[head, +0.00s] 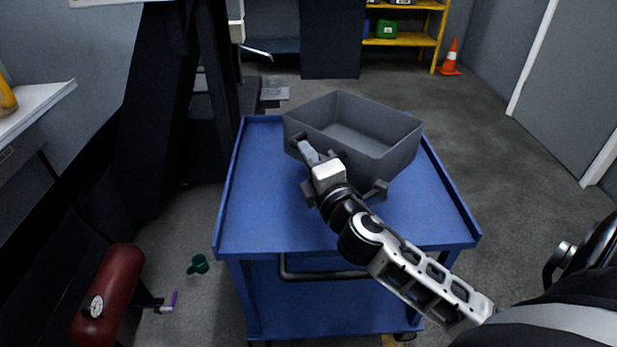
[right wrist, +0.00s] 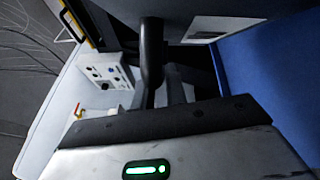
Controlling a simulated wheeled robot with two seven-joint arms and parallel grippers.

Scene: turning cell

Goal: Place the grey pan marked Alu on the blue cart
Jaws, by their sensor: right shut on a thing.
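The grey pan (head: 386,153), an open rectangular tray, is over the far part of the blue cart's top (head: 262,202) in the head view. It looks level, but I cannot tell whether its underside touches the cart. No Alu marking is readable on it. My right gripper (head: 306,152) is at the pan's near left side, shut on it; my gripper hides part of the near wall. In the right wrist view the blue cart surface (right wrist: 270,75) fills the right side, and the grip itself is not clear. My left gripper is not in view.
A green cup (head: 198,264) and a purple-capped item (head: 172,301) lie on the floor. An orange cone (head: 450,58) and yellow shelf (head: 402,41) are at the back. Floor right of the cart is clear.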

